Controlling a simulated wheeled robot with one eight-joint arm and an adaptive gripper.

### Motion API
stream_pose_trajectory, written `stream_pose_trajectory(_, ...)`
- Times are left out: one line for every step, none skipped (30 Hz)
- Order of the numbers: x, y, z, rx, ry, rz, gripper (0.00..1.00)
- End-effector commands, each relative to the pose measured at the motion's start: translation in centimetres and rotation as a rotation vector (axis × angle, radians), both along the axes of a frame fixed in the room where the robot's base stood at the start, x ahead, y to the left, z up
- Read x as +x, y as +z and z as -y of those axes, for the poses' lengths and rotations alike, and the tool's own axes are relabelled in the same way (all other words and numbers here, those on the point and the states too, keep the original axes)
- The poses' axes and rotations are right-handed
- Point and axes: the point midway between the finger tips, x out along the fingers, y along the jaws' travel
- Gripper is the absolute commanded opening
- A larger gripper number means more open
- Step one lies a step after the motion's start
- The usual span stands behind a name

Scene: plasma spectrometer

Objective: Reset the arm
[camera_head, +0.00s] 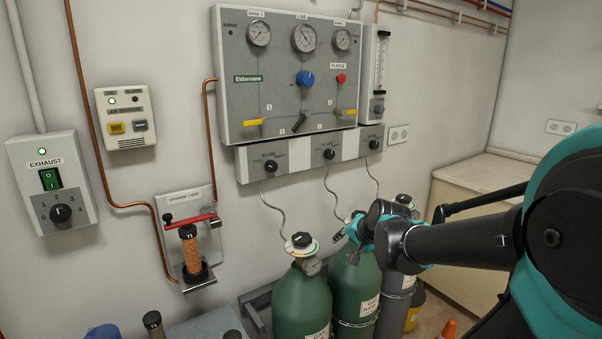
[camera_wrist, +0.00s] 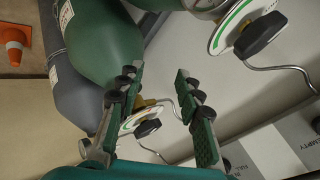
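My gripper (camera_wrist: 160,78) is open and empty in the wrist view, with its two fingers apart. Beyond the fingers are a green gas cylinder (camera_wrist: 108,45) and a valve with a white and green ring and a black knob (camera_wrist: 147,128). In the head view my arm reaches in from the right, and my gripper (camera_head: 352,235) is by the tops of the cylinders. It is small there and partly hidden by my wrist. The front green cylinder (camera_head: 302,303) and a second green cylinder (camera_head: 353,290) stand below it.
A gas panel (camera_head: 285,95) with gauges and knobs hangs on the wall above the cylinders. A grey cylinder (camera_head: 394,300) stands to their right. An orange cone (camera_head: 447,329) is on the floor, and a beige counter (camera_head: 465,205) stands at the right. Thin hoses run down to the valves.

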Motion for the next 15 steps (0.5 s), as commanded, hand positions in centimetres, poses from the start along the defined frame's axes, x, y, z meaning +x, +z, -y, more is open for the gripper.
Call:
stream_pose_trajectory(-0.5, -1.0, 0.8, -0.097, 0.057, 0.006, 0.35)
stream_pose_trajectory(-0.8, -1.5, 1.4, -0.159, 0.095, 0.008, 0.35)
stream_pose_trajectory(-1.2, -2.2, 2.1, -0.237, 0.144, 0.01, 0.35)
stream_pose_trajectory(-1.5, -2.7, 2.7, -0.293, 0.179, 0.012, 0.35)
stream_pose_trajectory(-1.8, -3.1, 3.2, -0.346, 0.213, 0.01, 0.35)
stream_pose_trajectory(-2.1, -3.6, 3.8, -0.414, 0.258, 0.007, 0.35)
stream_pose_trajectory(-2.4, -4.0, 4.3, -0.464, 0.291, 0.005, 0.35)
stream_pose_trajectory(-2.7, -4.3, 4.8, -0.513, 0.324, 0.003, 0.35)
stream_pose_trajectory(-3.0, -4.8, 5.5, -0.576, 0.367, -0.003, 0.35)
stream_pose_trajectory(-3.3, -5.1, 6.0, -0.622, 0.4, -0.008, 0.35)
stream_pose_trajectory(-3.9, -5.5, 6.3, -0.65, 0.424, -0.019, 0.35)
stream_pose_trajectory(-5.4, -6.5, 6.2, -0.633, 0.426, -0.046, 0.35)
stream_pose_trajectory(-6.4, -7.1, 6.2, -0.627, 0.431, -0.065, 0.35)
stream_pose_trajectory(-7.4, -7.7, 6.2, -0.621, 0.436, -0.085, 0.35)
stream_pose_trajectory(-8.7, -8.4, 6.2, -0.614, 0.444, -0.109, 0.35)
